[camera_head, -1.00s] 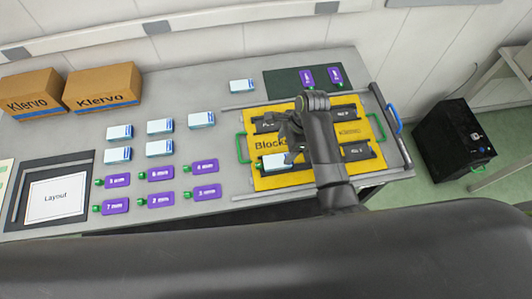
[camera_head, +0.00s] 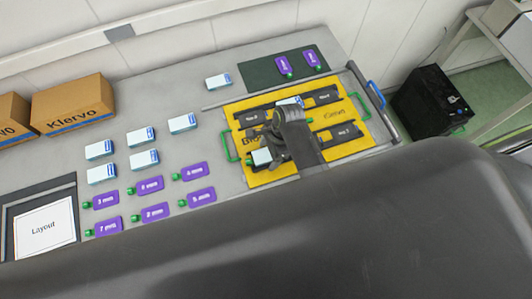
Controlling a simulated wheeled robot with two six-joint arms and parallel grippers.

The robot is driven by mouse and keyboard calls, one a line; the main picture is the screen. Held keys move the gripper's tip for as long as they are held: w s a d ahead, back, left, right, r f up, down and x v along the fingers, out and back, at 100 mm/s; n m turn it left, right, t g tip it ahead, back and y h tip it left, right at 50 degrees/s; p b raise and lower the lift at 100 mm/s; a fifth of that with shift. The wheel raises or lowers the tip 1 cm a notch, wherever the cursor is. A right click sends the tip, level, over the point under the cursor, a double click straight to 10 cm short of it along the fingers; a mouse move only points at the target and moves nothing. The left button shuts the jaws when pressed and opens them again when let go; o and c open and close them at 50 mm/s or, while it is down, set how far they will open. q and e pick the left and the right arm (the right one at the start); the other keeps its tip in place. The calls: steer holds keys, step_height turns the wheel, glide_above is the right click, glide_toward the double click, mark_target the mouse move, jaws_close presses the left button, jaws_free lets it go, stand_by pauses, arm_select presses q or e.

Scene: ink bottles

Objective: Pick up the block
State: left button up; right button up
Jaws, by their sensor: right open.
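Several white blocks with blue sides stand on the grey table left of the yellow tray (camera_head: 240,115); one is this block (camera_head: 183,123). Another block (camera_head: 219,81) stands alone behind them. Two more are on the tray: one block (camera_head: 261,157) at its front left, another block (camera_head: 290,101) near its back middle, partly covered by my arm. My right gripper (camera_head: 272,145) is open over the tray, close to the front-left block. Its fingertips are small and dark, so I cannot tell whether they touch the block. My left gripper is out of view.
Purple bottles with green caps (camera_head: 150,184) lie in rows at the front. A dark mat (camera_head: 255,72) at the back holds two more. Cardboard boxes (camera_head: 72,103) stand at the back left. A Layout sheet (camera_head: 44,227) lies front left. The tray has green handles (camera_head: 231,149).

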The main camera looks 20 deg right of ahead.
steer(key=shift+w+f, duration=0.15)
steer(key=shift+f, duration=0.1)
stand_by(0.3)
steer(key=c, duration=0.6)
steer(key=o, duration=0.8)
